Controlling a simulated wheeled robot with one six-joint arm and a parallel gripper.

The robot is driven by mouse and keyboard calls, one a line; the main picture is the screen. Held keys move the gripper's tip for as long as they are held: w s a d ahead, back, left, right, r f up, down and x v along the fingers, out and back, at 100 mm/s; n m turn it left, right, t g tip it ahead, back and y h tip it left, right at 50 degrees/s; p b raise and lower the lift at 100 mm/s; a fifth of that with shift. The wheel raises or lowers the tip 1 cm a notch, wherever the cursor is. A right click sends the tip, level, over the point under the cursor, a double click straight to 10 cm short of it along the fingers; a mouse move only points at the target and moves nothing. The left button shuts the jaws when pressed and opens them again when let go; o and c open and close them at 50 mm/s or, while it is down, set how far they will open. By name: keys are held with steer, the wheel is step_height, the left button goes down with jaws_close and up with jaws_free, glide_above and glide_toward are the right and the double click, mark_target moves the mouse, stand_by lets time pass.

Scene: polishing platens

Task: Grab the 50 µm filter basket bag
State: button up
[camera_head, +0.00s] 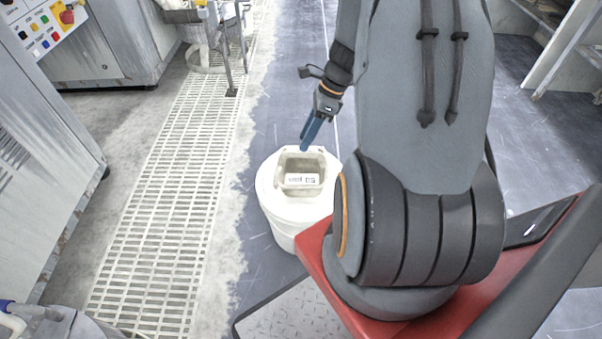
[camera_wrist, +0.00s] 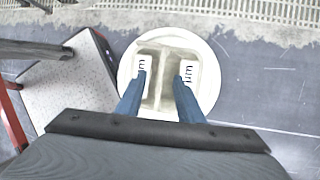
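The filter basket bag (camera_head: 303,165) is a cream, square-rimmed piece on top of a round white drum (camera_head: 289,219). Its white label reads "50 µm" upside down in the head view. In the wrist view the basket bag (camera_wrist: 165,51) shows two hollows with a ridge between them and a label on each side, partly covered by my fingers. My gripper (camera_head: 308,138) has blue fingers pointing down at the basket's far rim. In the wrist view my gripper (camera_wrist: 159,90) is open, its fingers apart on either side of the ridge. I cannot tell whether they touch the basket.
A pale floor grating (camera_head: 165,200) runs along the left of the drum. Grey machine cabinets (camera_head: 45,130) stand at the left, one with a button panel (camera_head: 40,28). Dark floor lies around the drum. A rack (camera_head: 575,55) stands at the back right.

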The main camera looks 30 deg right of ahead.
mark_target(296, 154)
steer(key=b+x, duration=0.1)
steer(key=x, duration=0.6)
steer(key=shift+w+f+b, duration=0.2)
steer(key=shift+f+b, duration=0.15)
steer(key=shift+b, duration=0.05)
jaws_close()
stand_by(1.1)
